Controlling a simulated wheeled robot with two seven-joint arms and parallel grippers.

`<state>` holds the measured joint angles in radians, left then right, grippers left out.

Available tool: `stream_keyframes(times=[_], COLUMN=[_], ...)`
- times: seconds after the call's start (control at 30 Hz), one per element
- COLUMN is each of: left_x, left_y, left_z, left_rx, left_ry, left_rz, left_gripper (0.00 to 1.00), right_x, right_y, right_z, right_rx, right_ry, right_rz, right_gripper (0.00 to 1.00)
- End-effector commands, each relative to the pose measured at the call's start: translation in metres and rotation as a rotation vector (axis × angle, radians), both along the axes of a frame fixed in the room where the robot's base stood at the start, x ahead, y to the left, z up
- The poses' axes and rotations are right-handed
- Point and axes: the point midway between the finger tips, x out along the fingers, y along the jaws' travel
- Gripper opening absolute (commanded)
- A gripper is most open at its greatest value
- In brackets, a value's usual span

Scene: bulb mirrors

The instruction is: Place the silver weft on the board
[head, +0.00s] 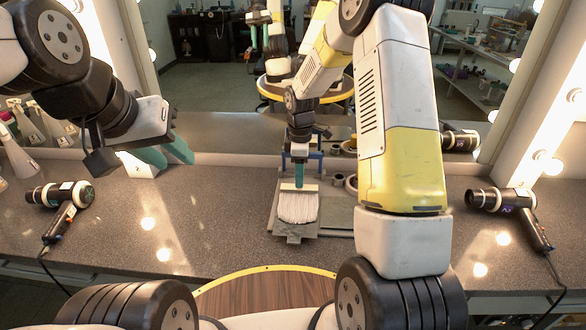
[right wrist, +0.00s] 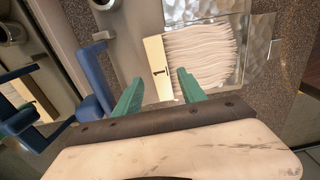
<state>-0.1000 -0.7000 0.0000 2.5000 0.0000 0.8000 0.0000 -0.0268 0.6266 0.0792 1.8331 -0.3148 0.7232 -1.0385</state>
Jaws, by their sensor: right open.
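The silver weft (head: 298,207) is a pale bundle of strands with a cream band (right wrist: 157,68) marked "1" at one end. It lies flat on a grey metallic board or plate (head: 290,236), whose shiny dimpled surface (right wrist: 259,42) shows in the right wrist view. My right gripper (head: 300,180) is over the band end of the weft. In the right wrist view its teal fingers (right wrist: 158,88) are apart, with the band just beyond the tips and nothing held. My left gripper (head: 166,152) is raised over the left of the counter, teal fingers apart and empty.
A blue frame (right wrist: 93,85) stands behind the weft, with small grey cups (head: 337,180) beside it. Hair dryers lie at the left (head: 62,208) and right (head: 513,207). Bottles (head: 15,150) stand far left. A mirror backs the counter.

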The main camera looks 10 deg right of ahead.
Motion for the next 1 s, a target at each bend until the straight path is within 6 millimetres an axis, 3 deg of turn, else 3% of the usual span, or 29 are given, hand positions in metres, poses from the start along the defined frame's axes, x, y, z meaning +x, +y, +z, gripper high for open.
stream_keyframes(times=[0.2,0.6,0.77,1.0], left_x=[0.000,0.000,0.000,0.000], left_y=[0.000,0.000,0.000,0.000], left_z=[0.000,0.000,0.000,0.000], left_rx=[0.000,0.000,0.000,0.000], left_ry=[0.000,0.000,0.000,0.000], left_rz=[0.000,0.000,0.000,0.000], left_gripper=[0.36,0.36,0.36,0.36], right_x=[0.001,-0.007,-0.034,-0.099], right_y=[0.000,-0.002,-0.008,-0.018], right_z=[0.049,0.100,0.147,0.214], right_rx=[0.001,0.006,0.030,0.120], right_ry=[-0.003,-0.022,-0.090,-0.204], right_rz=[-0.001,-0.045,-0.210,-0.541], right_gripper=[0.48,0.48,0.48,0.48])
